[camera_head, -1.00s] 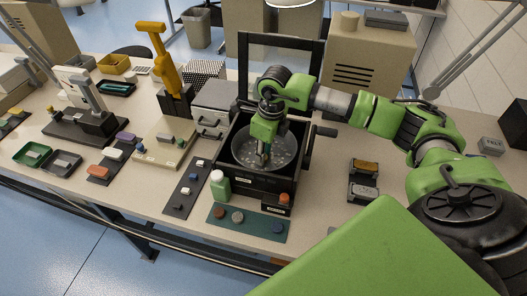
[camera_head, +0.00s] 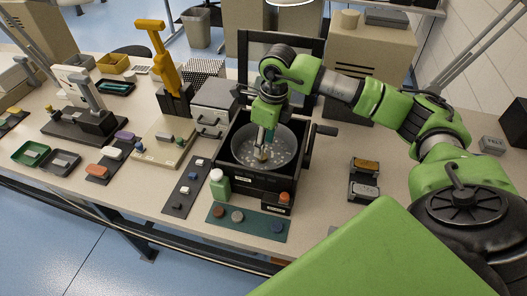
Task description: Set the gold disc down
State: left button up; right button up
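My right gripper (camera_head: 265,152) points down into a round grey bowl (camera_head: 284,158) set in a black box-shaped machine (camera_head: 262,181). A small gold-tan piece shows at its fingertips and looks like the gold disc (camera_head: 264,155). The fingers look closed on it, though it is very small in the picture. Whether the disc touches the bowl's floor is unclear. Small pale pieces lie in the bowl. A dark green mat (camera_head: 256,226) in front of the machine holds a brown disc (camera_head: 219,212), a grey disc (camera_head: 237,216) and a blue disc (camera_head: 277,227). My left gripper is not in view.
A green bottle with a white cap (camera_head: 219,186) stands at the machine's front left. A black crank handle (camera_head: 325,131) sticks out on its right. A black tray (camera_head: 352,182) lies further right. A yellow lever press (camera_head: 168,75) stands left.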

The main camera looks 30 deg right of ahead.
notch_tip(320, 180, up, 8)
jog(key=shift+s+d+f+b, duration=0.15)
jog(key=shift+s+d+b, duration=0.05)
jog(key=shift+s+b, duration=0.25)
dwell(1.9)
